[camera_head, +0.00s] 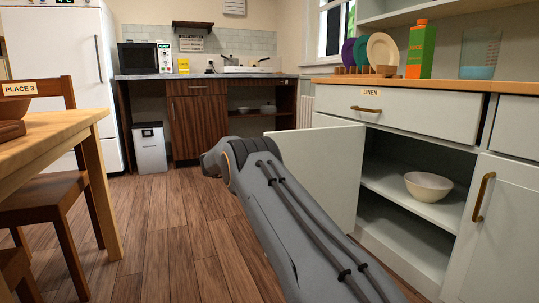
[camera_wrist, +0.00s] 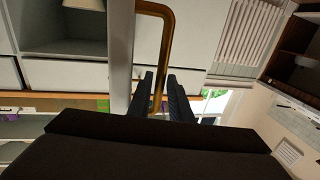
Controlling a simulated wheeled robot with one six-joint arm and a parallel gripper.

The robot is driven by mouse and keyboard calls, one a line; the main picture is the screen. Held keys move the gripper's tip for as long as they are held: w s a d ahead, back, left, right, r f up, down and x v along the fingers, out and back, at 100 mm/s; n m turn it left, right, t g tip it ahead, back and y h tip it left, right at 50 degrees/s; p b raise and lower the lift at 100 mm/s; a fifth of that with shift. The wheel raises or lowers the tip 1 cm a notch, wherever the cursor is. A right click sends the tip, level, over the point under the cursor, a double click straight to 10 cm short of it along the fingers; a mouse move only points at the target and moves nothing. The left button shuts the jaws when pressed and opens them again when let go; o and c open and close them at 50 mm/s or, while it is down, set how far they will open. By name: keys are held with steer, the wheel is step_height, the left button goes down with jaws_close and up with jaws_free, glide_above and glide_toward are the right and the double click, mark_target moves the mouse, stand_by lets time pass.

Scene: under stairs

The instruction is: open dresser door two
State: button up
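The pale grey dresser has one door (camera_head: 325,170) swung well open, on the left of its open compartment (camera_head: 405,180). My arm reaches forward past this door in the head view, and my gripper is hidden there. In the wrist view the door shows edge-on (camera_wrist: 120,60), with a brass bar handle (camera_wrist: 166,45) beside it. My gripper (camera_wrist: 160,92) has its two dark fingers close on either side of the handle's bar, seemingly shut on it. Actual contact is hard to see. Another dresser door (camera_head: 500,230), with a brass handle (camera_head: 482,197), is closed at the right.
A cream bowl (camera_head: 428,186) stands on the compartment's shelf. A drawer labelled LINEN (camera_head: 400,108) above is shut. A wooden table (camera_head: 50,140) and chair (camera_head: 65,205) stand at the left. The wooden floor (camera_head: 175,230) between them and my arm is clear.

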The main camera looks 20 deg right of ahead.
steer(key=shift+s+d, duration=0.1)
steer(key=shift+d, duration=0.05)
steer(key=s+a+p, duration=0.1)
steer(key=a+p, duration=0.2)
steer(key=a, duration=0.5)
steer(key=shift+s, duration=0.15)
